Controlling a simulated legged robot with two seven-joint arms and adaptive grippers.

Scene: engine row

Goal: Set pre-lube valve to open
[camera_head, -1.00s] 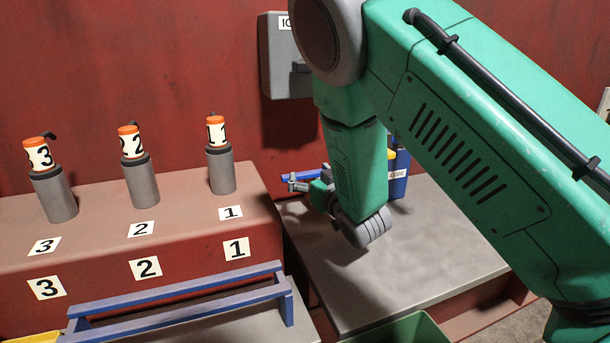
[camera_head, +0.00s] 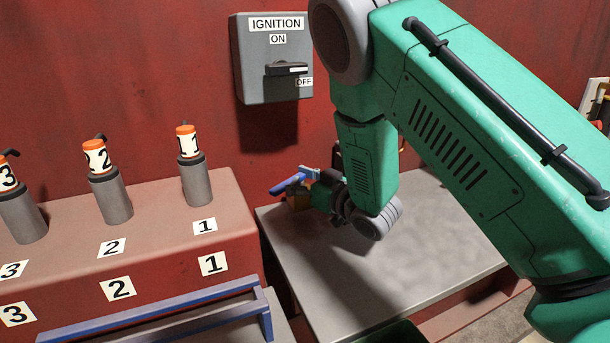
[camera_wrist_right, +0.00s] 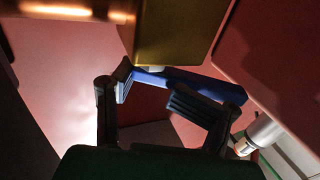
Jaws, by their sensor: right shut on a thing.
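The pre-lube valve shows as a blue lever (camera_head: 288,184) with a brass-coloured body (camera_head: 298,202) partly hidden behind my right gripper, above the grey bench. My right gripper (camera_head: 318,182) is shut on the lever. In the right wrist view the lever (camera_wrist_right: 222,89) runs between the two finger pads (camera_wrist_right: 160,92), and the brass body (camera_wrist_right: 172,32) is close above them. In the head view the lever's free end points left and slightly down. The valve's label is not visible now. My left gripper is not in view.
A grey ignition box (camera_head: 270,60) with a black switch is on the red wall. Several numbered grey cylinders with orange caps stand on a red block (camera_head: 150,225) at left. A blue rail (camera_head: 160,310) is in front. The grey bench top (camera_head: 420,260) is clear.

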